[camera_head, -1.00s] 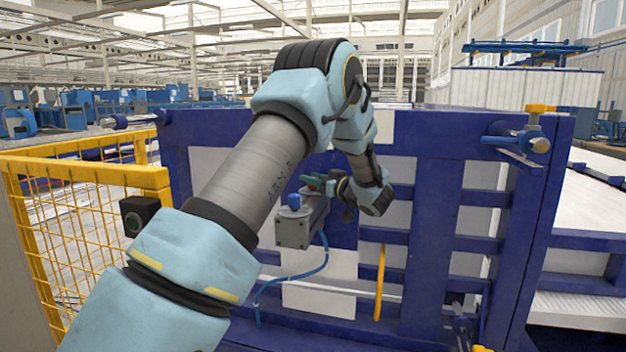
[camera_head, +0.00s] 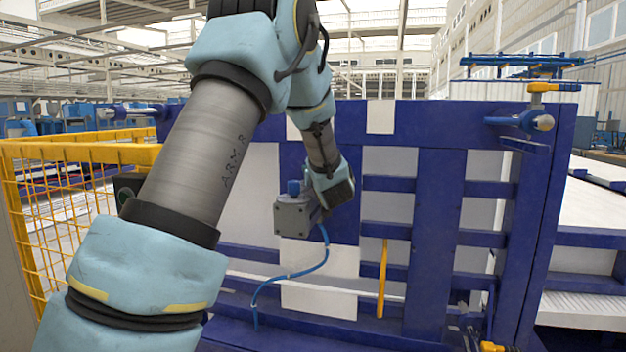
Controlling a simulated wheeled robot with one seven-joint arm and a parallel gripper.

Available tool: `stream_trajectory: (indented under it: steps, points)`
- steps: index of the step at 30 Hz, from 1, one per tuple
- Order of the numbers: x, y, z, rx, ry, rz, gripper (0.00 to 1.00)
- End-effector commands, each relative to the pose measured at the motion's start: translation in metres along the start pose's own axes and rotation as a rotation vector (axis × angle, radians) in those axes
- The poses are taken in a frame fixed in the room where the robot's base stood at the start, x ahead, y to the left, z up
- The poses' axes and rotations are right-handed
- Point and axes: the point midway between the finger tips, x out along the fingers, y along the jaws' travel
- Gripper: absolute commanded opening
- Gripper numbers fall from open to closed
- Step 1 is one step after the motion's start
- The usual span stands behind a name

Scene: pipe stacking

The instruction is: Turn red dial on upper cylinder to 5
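A grey rectangular cylinder body (camera_head: 292,216) is mounted on the blue frame, left of the picture's middle. No red dial can be made out; my arm covers part of the area around the cylinder. My gripper's wrist end (camera_head: 335,186) is just right of the knob in the picture, overlapping the cylinder's far part. The fingers are hidden, and I cannot tell whether they touch anything.
The blue frame (camera_head: 432,250) with crossbars stands ahead. A yellow vertical handle (camera_head: 382,278) is right of the hose. A yellow mesh fence (camera_head: 75,205) stands on the left, partly behind my arm.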

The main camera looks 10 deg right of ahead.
Motion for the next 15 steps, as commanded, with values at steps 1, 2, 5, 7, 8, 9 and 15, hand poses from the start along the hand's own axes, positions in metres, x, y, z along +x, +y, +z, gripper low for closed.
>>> stream_trajectory:
  steps: [1,2,5,7,8,9,15]
  points:
    - [-0.0003,-0.0007,0.0025,0.0,0.0,0.011,0.0]
    - [-0.0002,-0.0005,0.0024,0.0,0.0,0.019,0.0]
    - [-0.0001,-0.0005,0.0019,0.0,-0.002,0.034,0.0]
    - [-0.0001,-0.0002,0.0012,0.001,-0.002,0.04,0.0]
    - [-0.0001,-0.0002,0.001,0.001,-0.002,0.041,0.0]
    - [-0.0001,-0.0001,0.0008,0.001,-0.002,0.042,0.0]
    - [0.0,0.0,0.0004,0.001,-0.002,0.042,0.0]
